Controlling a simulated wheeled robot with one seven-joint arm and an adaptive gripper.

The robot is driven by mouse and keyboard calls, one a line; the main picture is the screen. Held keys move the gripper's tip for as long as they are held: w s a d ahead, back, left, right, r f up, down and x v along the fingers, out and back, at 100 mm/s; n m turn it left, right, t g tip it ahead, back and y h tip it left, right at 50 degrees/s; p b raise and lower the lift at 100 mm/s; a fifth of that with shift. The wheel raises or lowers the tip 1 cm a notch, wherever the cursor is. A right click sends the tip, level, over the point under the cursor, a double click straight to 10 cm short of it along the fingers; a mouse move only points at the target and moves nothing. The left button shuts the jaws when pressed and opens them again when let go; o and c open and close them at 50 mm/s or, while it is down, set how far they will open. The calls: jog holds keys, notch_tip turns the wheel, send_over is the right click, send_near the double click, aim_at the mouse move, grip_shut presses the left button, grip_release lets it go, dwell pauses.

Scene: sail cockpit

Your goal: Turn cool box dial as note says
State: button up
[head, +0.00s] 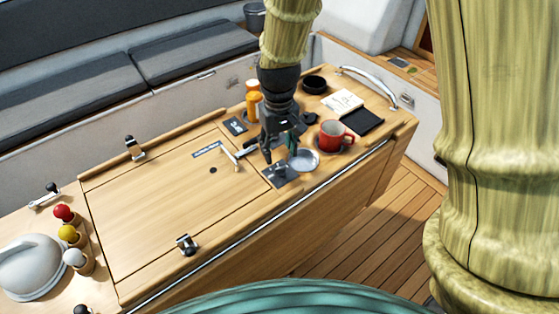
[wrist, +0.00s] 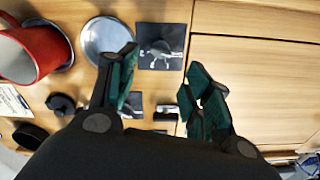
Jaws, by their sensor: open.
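A dark square plate with a dial-like knob (head: 279,171) sits on the wooden top near its front edge. It also shows between and beyond my fingertips in the wrist view, as a knob with pale parts (wrist: 160,47). Its setting is too small to read. My gripper (head: 279,153) is open and empty, pointing down above and just behind the plate, apart from the knob in the wrist view (wrist: 162,68). A white note-like paper (head: 342,101) lies at the far right; its writing is unreadable. It partly shows at the wrist view's left edge (wrist: 10,101).
A grey metal dish (head: 303,160) stands right beside the plate, with a red mug (head: 332,136) beyond. A black pad (head: 362,121), orange bottle (head: 253,105) and second dark plate (head: 235,125) are nearby. The wide wooden lid (head: 165,205) to the left is mostly clear.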

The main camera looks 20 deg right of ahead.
aim_at(280, 171)
jog(key=shift+s+d+f+p, duration=0.1)
jog(key=shift+f+p, duration=0.3)
jog(key=shift+f, duration=1.25)
jog(key=shift+s+f+p, duration=0.1)
jog(key=shift+f+p, duration=0.25)
jog(key=shift+f, duration=1.25)
jog(key=c, duration=1)
